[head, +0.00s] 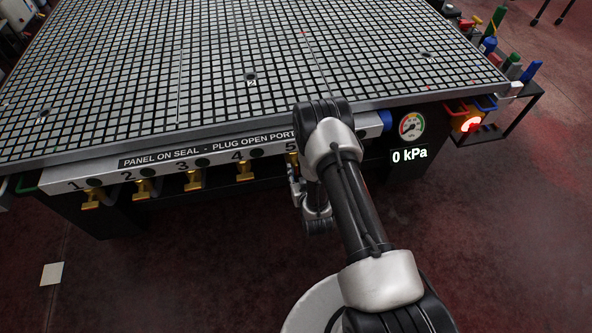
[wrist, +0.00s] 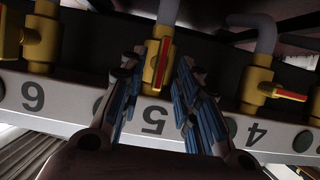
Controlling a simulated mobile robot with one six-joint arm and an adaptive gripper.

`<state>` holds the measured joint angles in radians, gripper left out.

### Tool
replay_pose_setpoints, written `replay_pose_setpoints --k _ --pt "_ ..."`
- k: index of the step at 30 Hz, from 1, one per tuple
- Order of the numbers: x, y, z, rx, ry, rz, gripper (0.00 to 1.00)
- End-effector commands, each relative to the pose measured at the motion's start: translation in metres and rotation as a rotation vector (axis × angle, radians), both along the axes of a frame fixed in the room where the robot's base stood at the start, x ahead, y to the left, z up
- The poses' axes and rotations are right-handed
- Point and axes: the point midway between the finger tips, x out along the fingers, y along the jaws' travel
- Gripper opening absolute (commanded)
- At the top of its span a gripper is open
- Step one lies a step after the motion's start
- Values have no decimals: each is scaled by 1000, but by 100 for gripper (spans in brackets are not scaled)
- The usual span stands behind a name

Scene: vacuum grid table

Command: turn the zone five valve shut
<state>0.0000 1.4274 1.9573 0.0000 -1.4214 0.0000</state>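The zone five valve (wrist: 158,62) is brass with a red lever, below a grey hose in the wrist view. Its lever lies in line with the hose, over the upside-down label 5 (wrist: 153,121). My gripper (wrist: 154,72) is open, with one blue-padded finger on each side of the lever. A gap shows between the lever and each finger; I cannot tell the depth between them. In the head view, my arm hides most of the zone five valve (head: 292,160) and my gripper hangs at the table's front edge.
The zone four valve (wrist: 258,88) has its red lever crosswise to its hose. The zone six valve (wrist: 40,40) stands on the other side. The grid table (head: 130,60) is bare. A gauge (head: 411,126) sits above a 0 kPa readout (head: 409,156), near a lit red lamp (head: 471,124).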

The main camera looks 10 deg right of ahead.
Motion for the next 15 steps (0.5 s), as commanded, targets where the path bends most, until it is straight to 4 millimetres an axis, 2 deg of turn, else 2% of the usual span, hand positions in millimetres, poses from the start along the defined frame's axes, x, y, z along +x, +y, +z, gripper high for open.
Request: replay_pose_setpoints --k 1,6,15 --pt "9 0 -5 0 -3 0 30" --pt "26 0 -11 0 -2 0 30" --pt "32 0 -13 0 0 0 30"
